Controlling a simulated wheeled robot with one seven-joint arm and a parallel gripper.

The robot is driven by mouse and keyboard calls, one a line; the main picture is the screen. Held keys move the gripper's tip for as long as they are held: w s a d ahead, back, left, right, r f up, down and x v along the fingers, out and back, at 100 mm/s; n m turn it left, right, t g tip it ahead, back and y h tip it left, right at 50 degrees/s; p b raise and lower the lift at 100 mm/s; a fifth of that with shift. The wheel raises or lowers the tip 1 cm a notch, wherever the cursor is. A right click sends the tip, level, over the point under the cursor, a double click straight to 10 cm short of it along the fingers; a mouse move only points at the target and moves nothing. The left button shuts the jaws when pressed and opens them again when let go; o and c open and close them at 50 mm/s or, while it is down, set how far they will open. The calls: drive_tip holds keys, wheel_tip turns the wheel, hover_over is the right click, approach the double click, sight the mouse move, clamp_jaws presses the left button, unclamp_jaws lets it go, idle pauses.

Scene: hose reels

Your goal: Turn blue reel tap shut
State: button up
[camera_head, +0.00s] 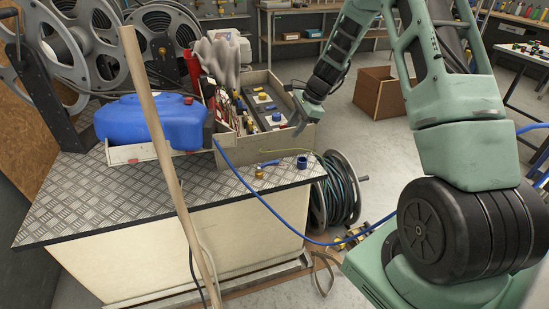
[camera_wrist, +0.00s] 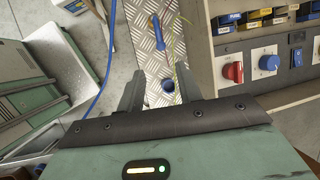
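In the wrist view a round blue knob (camera_wrist: 268,63) sits on a pale panel between a red knob (camera_wrist: 233,72) and a small blue switch (camera_wrist: 296,57). I cannot tell whether this blue knob is the blue reel tap. My gripper (camera_wrist: 158,80) is open, with its fingers spread and nothing between them. It is left of the knobs and apart from them. A short blue cylinder (camera_wrist: 168,85) shows between the fingers, beyond them on the bench; it also shows in the head view (camera_head: 303,162). In the head view my gripper (camera_head: 297,130) is above the bench's right end.
The metal-topped bench (camera_head: 95,192) carries a blue tank (camera_head: 150,122) and a crate of parts (camera_head: 290,138). A wooden pole (camera_head: 158,125) stands in front. A hose reel (camera_head: 340,190) is on the floor to the right. A blue hose (camera_head: 265,203) crosses the bench edge.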

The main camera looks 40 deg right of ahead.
sight(272, 162)
drive_tip(key=p+x, duration=0.1)
drive_tip(key=x, duration=1.4)
drive_tip(key=shift+a+f, duration=0.1)
drive_tip(key=shift+f, duration=0.05)
drive_tip(key=shift+s, duration=0.1)
clamp_jaws()
